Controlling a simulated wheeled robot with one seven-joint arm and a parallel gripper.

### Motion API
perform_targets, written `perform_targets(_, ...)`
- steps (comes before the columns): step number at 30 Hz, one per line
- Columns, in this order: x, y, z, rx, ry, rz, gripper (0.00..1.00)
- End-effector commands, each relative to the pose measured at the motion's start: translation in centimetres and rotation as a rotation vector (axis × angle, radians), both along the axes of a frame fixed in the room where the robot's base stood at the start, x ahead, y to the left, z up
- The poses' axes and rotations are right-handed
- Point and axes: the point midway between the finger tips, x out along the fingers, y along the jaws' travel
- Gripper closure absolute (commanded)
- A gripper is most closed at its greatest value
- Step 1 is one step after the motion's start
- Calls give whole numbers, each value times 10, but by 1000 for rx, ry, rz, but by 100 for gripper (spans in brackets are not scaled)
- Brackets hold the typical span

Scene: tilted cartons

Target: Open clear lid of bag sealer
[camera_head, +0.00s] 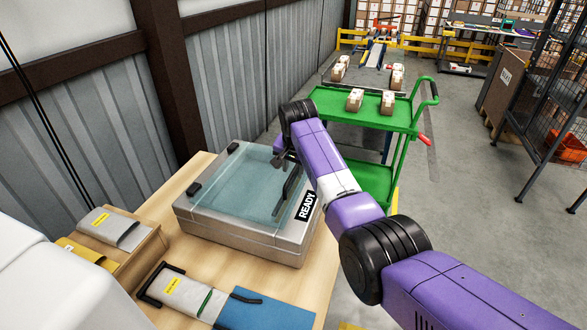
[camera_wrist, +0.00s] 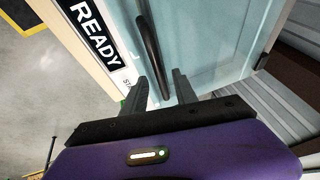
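The bag sealer (camera_head: 245,246) is a grey box on a wooden table. Its clear bluish lid (camera_head: 228,185) lies down flat over the top, with a black bar handle (camera_head: 291,187) near the READY label. In the wrist view the clear lid (camera_wrist: 215,40) fills the upper middle, and the handle (camera_wrist: 148,40) runs down toward my gripper (camera_wrist: 158,77). My gripper (camera_head: 284,160) is above the lid, by the handle's far end. Its two fingers are apart, and the handle's near end shows between them in the wrist view. I cannot tell whether they touch it.
Pouches, one grey (camera_head: 190,297) and one blue (camera_head: 255,309), lie on the table (camera_head: 315,281) in front of the sealer, beside a black frame. A box with another pouch (camera_head: 110,226) is at left. A corrugated wall stands behind. A green cart (camera_head: 370,108) with small cartons stands beyond my arm.

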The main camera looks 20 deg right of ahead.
Motion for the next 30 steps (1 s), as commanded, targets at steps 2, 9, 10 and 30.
perform_targets(2,1,-1,-3,-1,1,0,66)
perform_targets(9,2,-1,-5,-1,-1,0,66)
perform_targets(10,2,-1,-5,-1,-1,0,66)
perform_targets(30,2,-1,-5,-1,1,0,100)
